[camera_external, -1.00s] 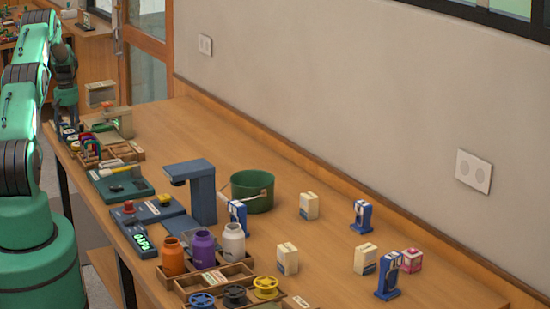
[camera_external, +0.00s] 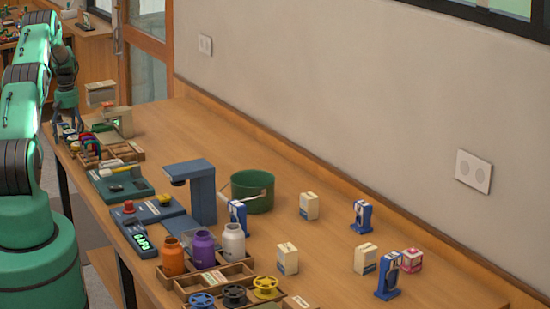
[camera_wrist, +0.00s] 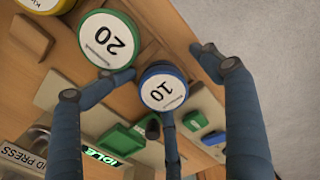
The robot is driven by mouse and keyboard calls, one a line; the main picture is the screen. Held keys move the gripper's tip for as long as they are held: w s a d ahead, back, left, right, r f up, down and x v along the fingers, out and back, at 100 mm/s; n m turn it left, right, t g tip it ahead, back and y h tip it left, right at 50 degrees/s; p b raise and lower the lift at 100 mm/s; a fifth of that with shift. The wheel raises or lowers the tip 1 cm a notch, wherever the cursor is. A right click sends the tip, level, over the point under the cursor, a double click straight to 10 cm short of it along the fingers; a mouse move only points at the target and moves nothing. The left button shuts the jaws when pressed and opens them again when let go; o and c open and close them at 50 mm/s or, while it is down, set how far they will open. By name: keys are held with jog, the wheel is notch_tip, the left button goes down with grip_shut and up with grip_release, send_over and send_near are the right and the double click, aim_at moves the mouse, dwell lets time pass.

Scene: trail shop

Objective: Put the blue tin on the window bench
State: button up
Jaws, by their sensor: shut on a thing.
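In the external view my gripper (camera_external: 67,120) is low over the far left end of the long workbench, among small coloured tins. I cannot pick out the blue tin there. I cannot tell for sure which surface is the window bench, and whether the tin is lifted is unclear.
A cream device (camera_external: 118,121) and wooden trays (camera_external: 125,152) are close by. Another wooden bench (camera_external: 90,32) stands at the back left.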

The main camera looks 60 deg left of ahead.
aim_at(70, 132)
jog(key=shift+r, duration=3.75)
jog(key=shift+a, duration=0.1)
